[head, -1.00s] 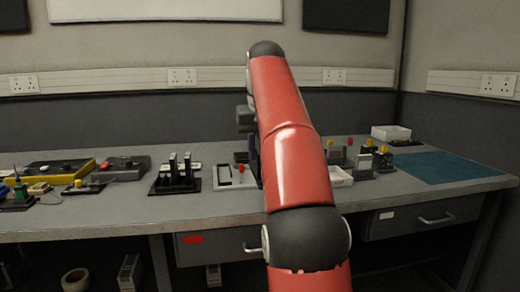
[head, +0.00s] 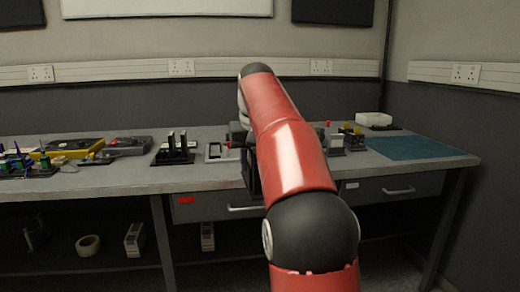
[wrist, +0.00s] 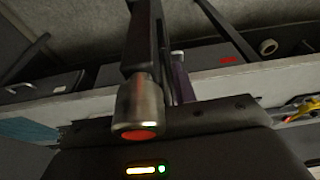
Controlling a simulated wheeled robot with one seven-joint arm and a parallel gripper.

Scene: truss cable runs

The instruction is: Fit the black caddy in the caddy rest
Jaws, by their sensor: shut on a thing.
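My gripper shows in part in the wrist view (wrist: 160,65), shut on a dark thing that I take to be the black caddy. A dark upright piece (head: 251,177) shows just left of my red arm in the head view, in front of the bench's front edge. My arm hides most of the gripper and its load there. A pale rectangular frame (head: 210,152) lies on the bench just left of my gripper; I cannot tell whether it is the caddy rest. The held thing appears apart from the bench top.
A black stand with several uprights (head: 177,150) stands left of the frame. Grey boxes and tools crowd the left. Drawers (head: 225,206) sit under the front edge.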

